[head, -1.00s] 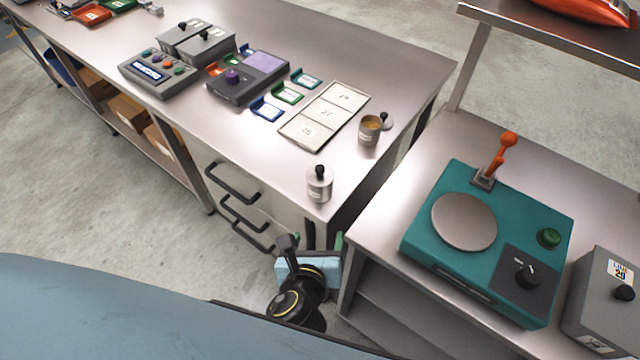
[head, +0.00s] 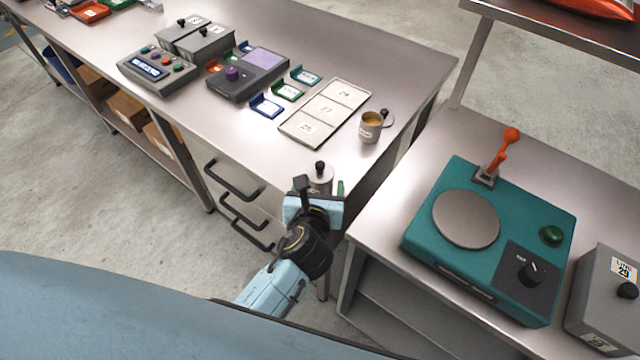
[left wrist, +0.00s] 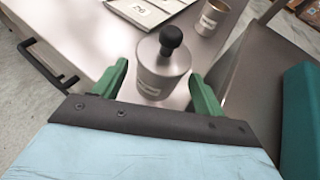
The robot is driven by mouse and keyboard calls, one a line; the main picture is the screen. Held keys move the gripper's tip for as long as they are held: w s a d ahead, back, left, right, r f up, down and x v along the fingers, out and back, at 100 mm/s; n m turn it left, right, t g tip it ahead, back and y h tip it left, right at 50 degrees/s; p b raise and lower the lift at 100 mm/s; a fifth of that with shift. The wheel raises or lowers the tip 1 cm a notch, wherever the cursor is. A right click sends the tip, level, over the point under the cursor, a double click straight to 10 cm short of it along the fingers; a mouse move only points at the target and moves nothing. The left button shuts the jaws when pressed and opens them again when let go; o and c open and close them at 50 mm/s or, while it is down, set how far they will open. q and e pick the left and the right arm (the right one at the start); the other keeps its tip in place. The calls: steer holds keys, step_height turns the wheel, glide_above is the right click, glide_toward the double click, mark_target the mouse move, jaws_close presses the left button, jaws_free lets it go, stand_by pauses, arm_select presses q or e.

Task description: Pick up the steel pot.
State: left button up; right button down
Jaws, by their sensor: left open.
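The steel pot (head: 320,172), a small cylinder with a black knob on its lid, stands upright at the front corner of the long table. In the left wrist view the pot (left wrist: 162,75) stands a little beyond and between the green fingertips of my left gripper (left wrist: 158,92). The left gripper is open, with one finger on each side of the pot and gaps showing beside it. In the head view my left gripper (head: 322,190) hides the lower part of the pot. My right gripper is in neither view.
An open pot with brown contents (head: 370,127) stands behind, its knobbed lid (head: 388,120) beside it. A tray with numbered cards (head: 298,126) lies to the left. Drawer handles (head: 240,210) stick out in front. A teal scale (head: 420,238) stands on the right-hand table.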

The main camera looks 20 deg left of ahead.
arm_select(q)
steer(key=x, duration=0.2)
steer(key=shift+w+a+f, duration=0.1)
steer(key=shift+w+f, duration=0.05)
steer(key=shift+w, duration=0.25)
steer(key=c, duration=1.3)
